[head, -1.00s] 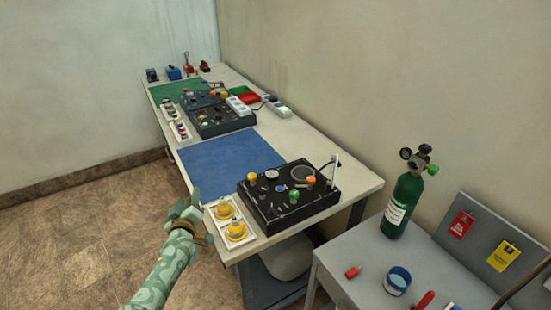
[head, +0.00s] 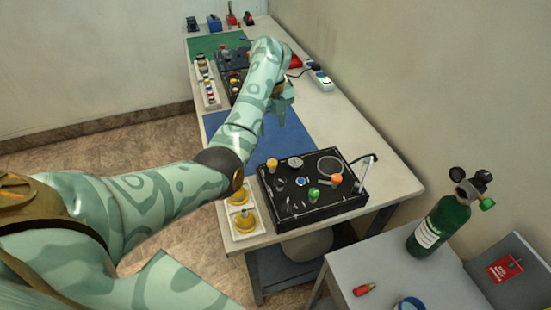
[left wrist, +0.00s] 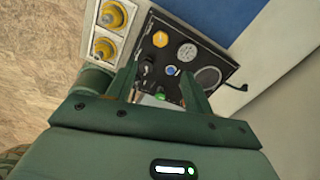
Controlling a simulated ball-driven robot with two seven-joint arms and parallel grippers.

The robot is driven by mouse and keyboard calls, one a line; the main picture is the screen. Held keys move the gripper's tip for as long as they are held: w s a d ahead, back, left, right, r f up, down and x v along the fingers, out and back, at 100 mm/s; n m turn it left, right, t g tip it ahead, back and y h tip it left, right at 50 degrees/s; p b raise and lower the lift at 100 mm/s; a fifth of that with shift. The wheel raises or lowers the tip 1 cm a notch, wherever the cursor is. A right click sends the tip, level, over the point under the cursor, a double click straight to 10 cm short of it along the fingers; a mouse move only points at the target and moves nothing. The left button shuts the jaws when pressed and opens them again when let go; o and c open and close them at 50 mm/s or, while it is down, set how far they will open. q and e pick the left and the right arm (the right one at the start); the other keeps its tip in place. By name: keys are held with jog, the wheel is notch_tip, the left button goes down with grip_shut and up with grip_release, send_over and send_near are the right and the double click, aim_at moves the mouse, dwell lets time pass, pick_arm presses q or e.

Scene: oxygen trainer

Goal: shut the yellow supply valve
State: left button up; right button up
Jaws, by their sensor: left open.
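The yellow supply valve (head: 272,165) is a yellow knob at the upper left of the black trainer panel (head: 325,205). In the left wrist view the yellow knob (left wrist: 160,39) lies beyond the fingertips, apart from them. My left gripper (head: 279,112) is open and empty, held in the air over the table, above and behind the panel in the head view. In the left wrist view its two fingers (left wrist: 160,82) stand either side of the panel's lower knobs, with a green knob (left wrist: 160,94) showing between them. My right gripper is out of view.
A white tray with two yellow round fittings (head: 241,220) stands left of the panel. A blue mat (head: 298,146) lies behind it. A green cylinder (head: 438,228) stands on the grey side table (head: 385,275). A gauge, an orange knob and a cable loop crowd the panel.

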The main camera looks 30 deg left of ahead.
aim_at(272, 162)
pick_arm(q)
notch_tip(272, 162, down, 15)
jog(key=b, duration=0.4)
jog(key=shift+w+r+b, duration=0.1)
jog(key=shift+w+b, duration=0.05)
jog(key=shift+b, duration=0.25)
jog(key=c, duration=1)
